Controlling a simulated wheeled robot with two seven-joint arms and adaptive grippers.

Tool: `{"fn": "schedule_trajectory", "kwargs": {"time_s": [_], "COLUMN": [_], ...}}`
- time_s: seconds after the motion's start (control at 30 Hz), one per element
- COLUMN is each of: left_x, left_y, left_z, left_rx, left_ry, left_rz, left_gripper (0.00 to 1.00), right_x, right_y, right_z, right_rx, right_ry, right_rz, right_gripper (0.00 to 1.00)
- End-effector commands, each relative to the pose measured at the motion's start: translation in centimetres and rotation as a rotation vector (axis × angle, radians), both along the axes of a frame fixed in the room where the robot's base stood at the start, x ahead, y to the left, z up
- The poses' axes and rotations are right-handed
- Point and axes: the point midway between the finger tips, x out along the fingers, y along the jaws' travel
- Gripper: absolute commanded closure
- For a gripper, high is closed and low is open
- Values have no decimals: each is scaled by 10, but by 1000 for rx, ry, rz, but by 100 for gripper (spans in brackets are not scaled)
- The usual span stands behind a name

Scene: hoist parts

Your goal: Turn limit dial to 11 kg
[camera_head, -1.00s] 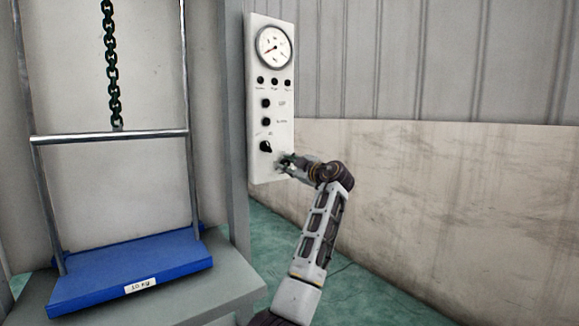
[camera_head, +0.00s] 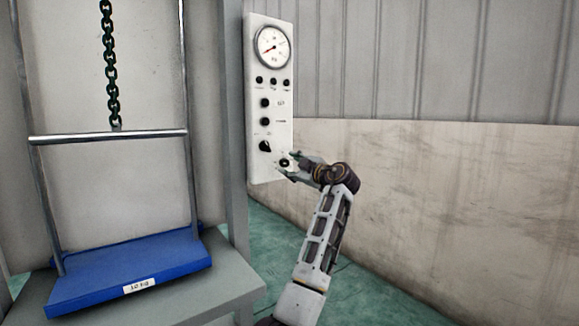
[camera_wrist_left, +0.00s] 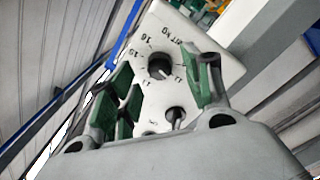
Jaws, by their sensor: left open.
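The limit dial is a small black round knob (camera_head: 284,162) at the bottom right of the white control panel (camera_head: 255,165). In the left wrist view the dial (camera_wrist_left: 159,67) has a ring of printed numbers and "KG" lettering. Its light pointer mark aims toward the lower right, but I cannot read the exact value. My left gripper (camera_head: 288,167) is open just in front of the dial. In the left wrist view its green-padded fingers (camera_wrist_left: 163,82) stand on either side of the dial, apparently without touching it. My right gripper is not in view.
A round gauge (camera_head: 273,46) and several black buttons are higher on the panel. A blue slab (camera_head: 125,268) stands left under a metal bar (camera_head: 110,136) and chain (camera_head: 111,70). Floor right is clear.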

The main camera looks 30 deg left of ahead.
Motion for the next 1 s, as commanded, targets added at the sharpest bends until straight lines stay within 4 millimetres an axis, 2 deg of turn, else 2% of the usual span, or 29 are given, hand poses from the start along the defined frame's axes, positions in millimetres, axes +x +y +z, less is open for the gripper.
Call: {"fn": "schedule_trajectory", "kwargs": {"time_s": [0.4,0.6,0.8,1.0], "left_x": [-23,-32,-37,-38], "left_y": [-57,-79,-90,-91], "left_z": [0,-1,0,0], "left_rx": [-1,0,-1,-1], "left_ry": [0,0,0,0], "left_rz": [-3,-2,-2,-1], "left_gripper": [50,50,50,50], "right_x": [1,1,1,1], "right_y": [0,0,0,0], "right_z": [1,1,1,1], "right_rx": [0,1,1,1], "right_ry": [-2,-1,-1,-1], "right_rz": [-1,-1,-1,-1], "right_gripper": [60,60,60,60]}}
